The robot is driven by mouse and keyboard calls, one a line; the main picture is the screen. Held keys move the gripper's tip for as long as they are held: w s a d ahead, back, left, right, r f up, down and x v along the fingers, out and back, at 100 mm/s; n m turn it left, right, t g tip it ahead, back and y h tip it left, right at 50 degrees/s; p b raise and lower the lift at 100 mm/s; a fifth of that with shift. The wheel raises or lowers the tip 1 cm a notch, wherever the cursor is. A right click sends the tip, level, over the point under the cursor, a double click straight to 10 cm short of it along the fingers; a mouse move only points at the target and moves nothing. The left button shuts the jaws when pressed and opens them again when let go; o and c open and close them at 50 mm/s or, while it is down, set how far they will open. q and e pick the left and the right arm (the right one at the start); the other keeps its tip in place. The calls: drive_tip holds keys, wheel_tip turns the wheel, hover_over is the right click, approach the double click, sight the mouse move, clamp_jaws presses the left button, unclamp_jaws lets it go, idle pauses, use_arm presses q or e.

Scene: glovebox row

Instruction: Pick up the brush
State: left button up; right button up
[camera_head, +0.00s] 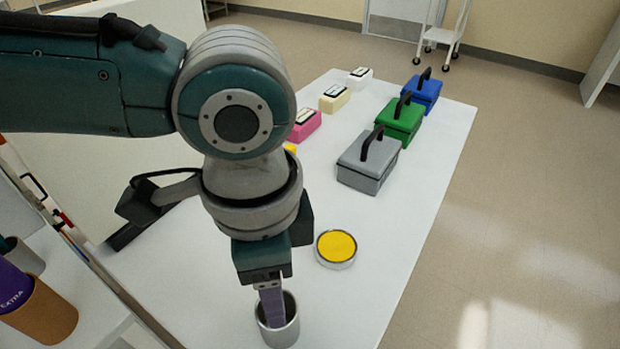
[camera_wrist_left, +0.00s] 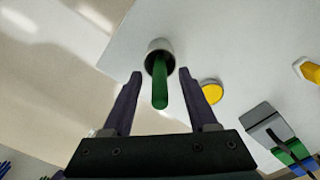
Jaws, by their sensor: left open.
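A green rod-like handle, likely the brush (camera_wrist_left: 160,85), stands in a grey cup (camera_wrist_left: 168,48) in the left wrist view; its lower end is hidden inside. The cup also shows in the head view (camera_head: 287,331) on the white table, where the handle is hidden behind my gripper. My left gripper (camera_head: 272,308) points down over the cup. In the wrist view its two purple fingers (camera_wrist_left: 160,75) are apart, one on each side of the handle, with gaps showing on both sides. My right gripper is not in view.
A round yellow-topped tin (camera_head: 336,247) lies right of the cup. Grey (camera_head: 368,165), green (camera_head: 402,122) and blue (camera_head: 424,92) handled boxes stand farther back on the white table (camera_head: 440,150). Pink (camera_head: 304,124), cream (camera_head: 334,99) and white (camera_head: 360,78) small boxes line up beside them.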

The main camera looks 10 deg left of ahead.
use_arm(q)
drive_tip(key=shift+c, duration=0.3)
clamp_jaws()
drive_tip(key=shift+r, duration=0.1)
idle(0.4)
